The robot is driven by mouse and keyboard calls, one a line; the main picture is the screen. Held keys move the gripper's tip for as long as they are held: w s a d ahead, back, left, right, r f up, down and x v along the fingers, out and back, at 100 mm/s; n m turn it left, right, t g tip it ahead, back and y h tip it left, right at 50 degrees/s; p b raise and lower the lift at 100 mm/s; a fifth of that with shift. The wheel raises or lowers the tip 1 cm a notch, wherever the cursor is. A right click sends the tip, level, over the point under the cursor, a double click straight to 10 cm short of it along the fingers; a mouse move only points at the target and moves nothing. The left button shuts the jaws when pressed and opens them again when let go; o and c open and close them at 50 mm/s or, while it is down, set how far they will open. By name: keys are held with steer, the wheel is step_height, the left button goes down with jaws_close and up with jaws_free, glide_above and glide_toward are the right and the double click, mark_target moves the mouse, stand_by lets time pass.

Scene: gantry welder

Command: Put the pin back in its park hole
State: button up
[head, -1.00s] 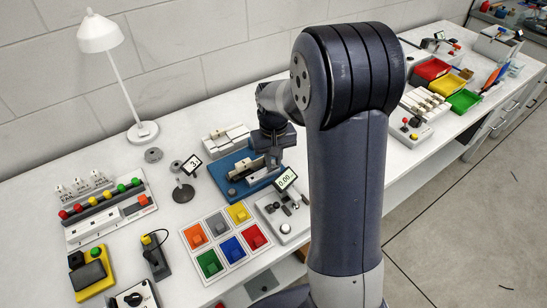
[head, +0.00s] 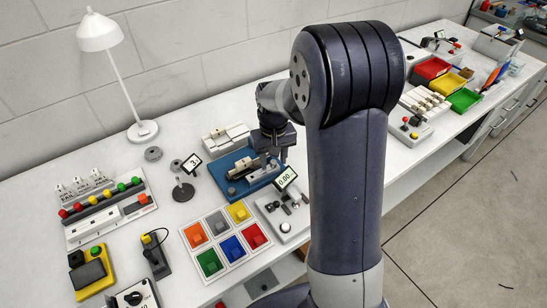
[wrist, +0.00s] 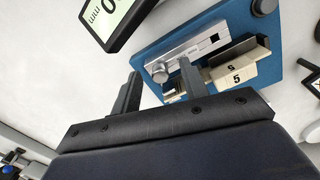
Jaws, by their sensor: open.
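The blue-based fixture (head: 231,189) stands on the bench; its blue plate (wrist: 285,25) also shows in the wrist view. A silver rail (wrist: 205,42) with a dark square opening lies along the plate. A small silver round-headed piece (wrist: 160,73), possibly the pin, is at the rail's near end. Cream blocks (wrist: 240,74), one marked 5, lie beside the rail. My gripper (head: 273,160) is over the fixture's right end. In the wrist view my gripper (wrist: 160,70) is open, its fingertips apart on either side of the silver head. I cannot tell whether they touch it. The park hole cannot be made out.
A display reading 0.00 (head: 287,178) stands close to the gripper on a grey device. A tray of coloured squares (head: 225,241) is in front, and a white block fixture (head: 226,137) is behind. A small display stand (head: 183,191) is to the left.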

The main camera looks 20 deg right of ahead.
step_height(320, 180, up, 11)
stand_by(0.7)
steer(key=shift+f, duration=0.15)
step_height(320, 180, down, 11)
steer(key=shift+r, duration=0.55)
steer(key=shift+r+p, duration=0.1)
steer(key=shift+p, duration=0.2)
